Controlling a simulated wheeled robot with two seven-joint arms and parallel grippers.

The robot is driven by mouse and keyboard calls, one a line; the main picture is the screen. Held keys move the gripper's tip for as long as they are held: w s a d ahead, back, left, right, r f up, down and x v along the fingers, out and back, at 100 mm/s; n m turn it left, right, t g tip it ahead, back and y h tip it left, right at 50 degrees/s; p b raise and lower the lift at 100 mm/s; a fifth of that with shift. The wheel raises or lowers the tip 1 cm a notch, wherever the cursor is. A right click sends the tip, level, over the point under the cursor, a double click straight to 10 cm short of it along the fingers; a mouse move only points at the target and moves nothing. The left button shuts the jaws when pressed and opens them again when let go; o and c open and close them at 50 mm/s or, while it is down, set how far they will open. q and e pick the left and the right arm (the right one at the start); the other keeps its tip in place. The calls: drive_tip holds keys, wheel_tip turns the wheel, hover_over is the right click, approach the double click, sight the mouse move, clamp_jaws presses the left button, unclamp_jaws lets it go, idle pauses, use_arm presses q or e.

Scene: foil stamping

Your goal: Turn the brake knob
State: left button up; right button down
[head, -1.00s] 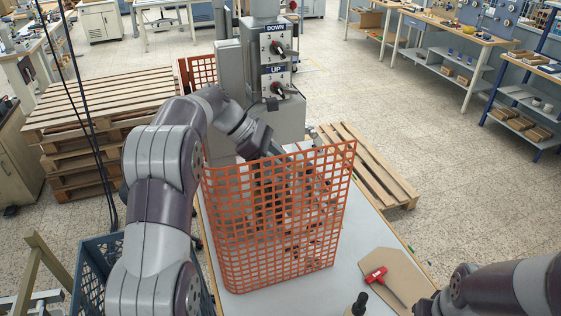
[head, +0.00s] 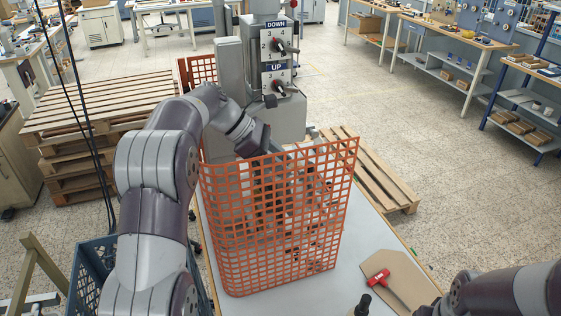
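The grey stamping machine (head: 228,70) stands at the centre back. Its column carries a panel with two dark knobs, one under the label DOWN (head: 279,46) and one under the label UP (head: 280,88). I cannot tell which part is the brake knob; it may be hidden. My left arm reaches in from the left and bends down behind the orange mesh guard (head: 225,273). My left gripper (head: 268,190) is behind the mesh among dark machine parts, and its fingers cannot be made out.
The guard stands on a light table (head: 345,248). A red-handled tool (head: 378,277) lies on a brown board (head: 400,268) at the table's right, near a dark bottle-like object (head: 361,305). Pallets (head: 100,100) are stacked at left. A blue crate (head: 92,270) stands at lower left.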

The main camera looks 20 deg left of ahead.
use_arm(q)
drive_tip(key=shift+a+r, duration=0.15)
drive_tip(key=b+v, duration=0.1)
drive_tip(key=v, duration=1.1)
drive_tip(key=shift+b, duration=0.35)
drive_tip(key=shift+a+r, duration=0.1)
